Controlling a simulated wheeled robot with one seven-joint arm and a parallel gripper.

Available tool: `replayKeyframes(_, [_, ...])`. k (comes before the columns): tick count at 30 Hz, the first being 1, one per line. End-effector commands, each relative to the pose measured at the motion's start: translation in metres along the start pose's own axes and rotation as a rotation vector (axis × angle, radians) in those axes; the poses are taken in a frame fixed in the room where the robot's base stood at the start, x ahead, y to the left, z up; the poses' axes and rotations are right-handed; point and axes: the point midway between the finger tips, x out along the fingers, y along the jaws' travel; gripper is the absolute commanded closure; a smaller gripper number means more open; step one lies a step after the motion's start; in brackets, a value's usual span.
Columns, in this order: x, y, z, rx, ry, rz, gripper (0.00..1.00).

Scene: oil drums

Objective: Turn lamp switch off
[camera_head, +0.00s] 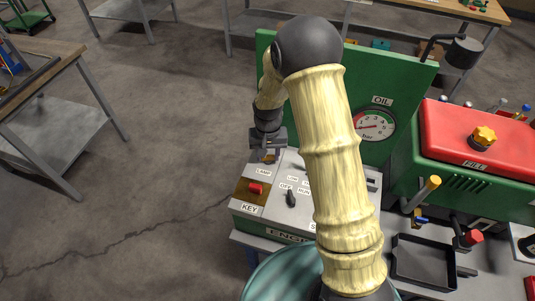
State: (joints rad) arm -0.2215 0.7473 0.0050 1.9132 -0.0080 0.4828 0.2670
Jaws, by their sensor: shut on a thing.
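My gripper (269,156) reaches down from above at the back left of the grey control panel (276,222). Its fingers are shut on the lamp switch, just behind the "LAMP" label (264,173). The fingers hide most of the switch, and I cannot tell which way it is set. A small orange-brown bit shows between the fingertips.
A red key (256,188) and a black selector knob (291,198) sit just in front of my gripper. A green board with an oil gauge (375,125) stands behind. The red-topped green engine (476,132) is at right. My arm hides the panel's right part.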

Motion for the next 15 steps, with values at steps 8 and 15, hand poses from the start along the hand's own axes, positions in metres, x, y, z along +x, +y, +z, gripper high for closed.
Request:
replayKeyframes(8, [-0.0020, -0.0004, -0.0023, -0.143, 0.008, -0.003, 0.82])
replayKeyframes(15, [-0.0023, -0.0002, -0.0026, -0.185, 0.009, -0.002, 0.82])
